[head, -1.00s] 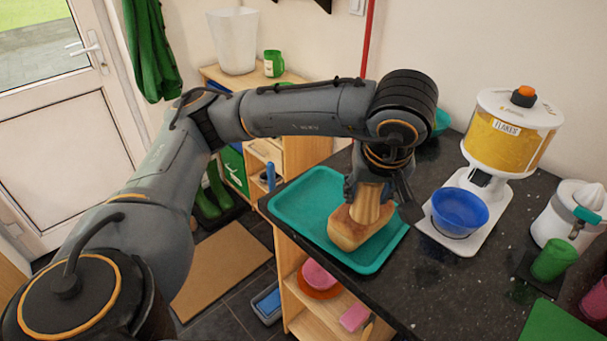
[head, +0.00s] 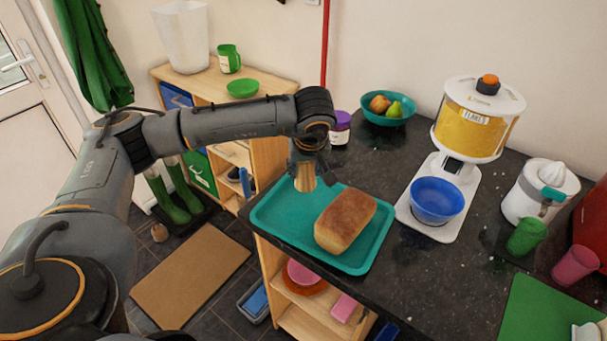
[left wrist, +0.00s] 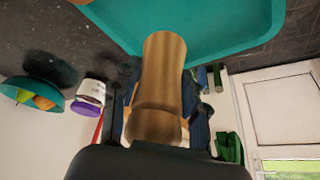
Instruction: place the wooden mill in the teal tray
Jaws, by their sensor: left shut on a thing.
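The wooden mill (head: 305,179) is light brown and upright in my left gripper (head: 308,166), over the back left part of the teal tray. In the left wrist view the mill (left wrist: 161,80) stands between the two fingers (left wrist: 158,125), which are shut on it. The teal tray (head: 275,217) lies on the dark counter; its rim also shows in the left wrist view (left wrist: 262,30). I cannot tell whether the mill's base touches the tray. My right gripper is not in view.
A bread loaf (head: 346,219) lies on the tray, right of the mill. A flakes dispenser (head: 475,120) with a blue bowl (head: 437,199) stands to the right. A purple-lidded jar (head: 340,128) and a teal fruit bowl (head: 389,108) are behind. The tray's front left is bare.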

